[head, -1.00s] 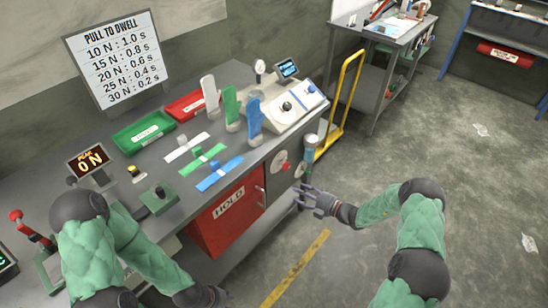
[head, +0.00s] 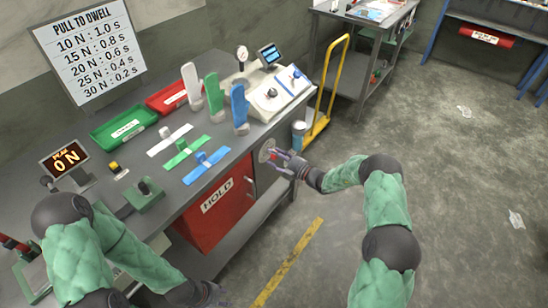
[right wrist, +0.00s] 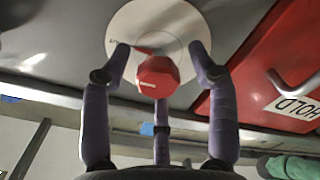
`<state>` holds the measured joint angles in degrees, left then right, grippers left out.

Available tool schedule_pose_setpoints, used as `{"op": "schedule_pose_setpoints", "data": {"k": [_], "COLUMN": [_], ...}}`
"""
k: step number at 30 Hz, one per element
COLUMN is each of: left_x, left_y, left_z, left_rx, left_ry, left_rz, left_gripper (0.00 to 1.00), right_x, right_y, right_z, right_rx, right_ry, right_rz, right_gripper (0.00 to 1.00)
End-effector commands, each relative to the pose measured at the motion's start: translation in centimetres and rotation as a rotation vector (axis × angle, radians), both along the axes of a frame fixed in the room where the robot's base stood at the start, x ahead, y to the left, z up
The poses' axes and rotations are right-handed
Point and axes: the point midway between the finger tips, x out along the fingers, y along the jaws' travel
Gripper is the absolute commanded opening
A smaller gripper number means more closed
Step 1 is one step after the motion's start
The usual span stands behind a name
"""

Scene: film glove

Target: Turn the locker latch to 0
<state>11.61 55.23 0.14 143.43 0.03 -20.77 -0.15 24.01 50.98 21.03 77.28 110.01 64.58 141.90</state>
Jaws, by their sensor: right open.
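The locker latch is a red knob (right wrist: 157,76) on a round pale dial plate (right wrist: 126,32) in the right wrist view. In the head view the dial plate (head: 266,150) is on the bench front, right of the red HOLD locker door (head: 214,207). My right gripper (head: 281,158) is at the latch. In the right wrist view its open fingers (right wrist: 160,75) stand around the knob, with one finger below it; contact cannot be told. My left gripper (head: 214,294) is low at the bottom of the head view, its fingers partly hidden.
The bench top (head: 95,222) holds a green tray (head: 124,128), a red tray (head: 170,96) and upright glove forms (head: 212,97). A yellow cart rail (head: 328,85) stands right of the bench.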

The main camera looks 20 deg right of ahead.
Motion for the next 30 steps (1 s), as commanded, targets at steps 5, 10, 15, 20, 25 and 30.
{"op": "schedule_pose_setpoints", "data": {"k": [5,10,15,20,25,30], "left_x": [0.01,0.03,0.02,0.02,0.02,0.01], "left_y": [0.00,0.00,0.00,0.00,0.00,0.00], "left_z": [-0.16,-0.13,-0.13,-0.13,-0.09,-0.02], "left_rx": [0.000,0.000,0.000,0.000,0.000,0.000], "left_ry": [0.000,0.000,0.000,0.000,0.000,0.000], "left_rz": [0.000,0.000,0.000,0.000,0.000,0.000], "left_gripper": [0.40,0.40,0.40,0.40,0.40,0.40], "right_x": [0.43,0.43,0.40,0.38,0.35,0.32], "right_y": [0.30,0.30,0.30,0.36,0.42,0.47], "right_z": [0.04,0.07,0.05,0.04,0.03,0.01], "right_rx": [0.001,0.001,0.000,0.000,-0.009,-0.027], "right_ry": [0.000,0.000,-0.001,0.000,-0.008,-0.022], "right_rz": [-0.001,-0.001,-0.001,0.001,0.002,0.004], "right_gripper": [0.60,0.60,0.20,0.04,0.04,0.03]}}
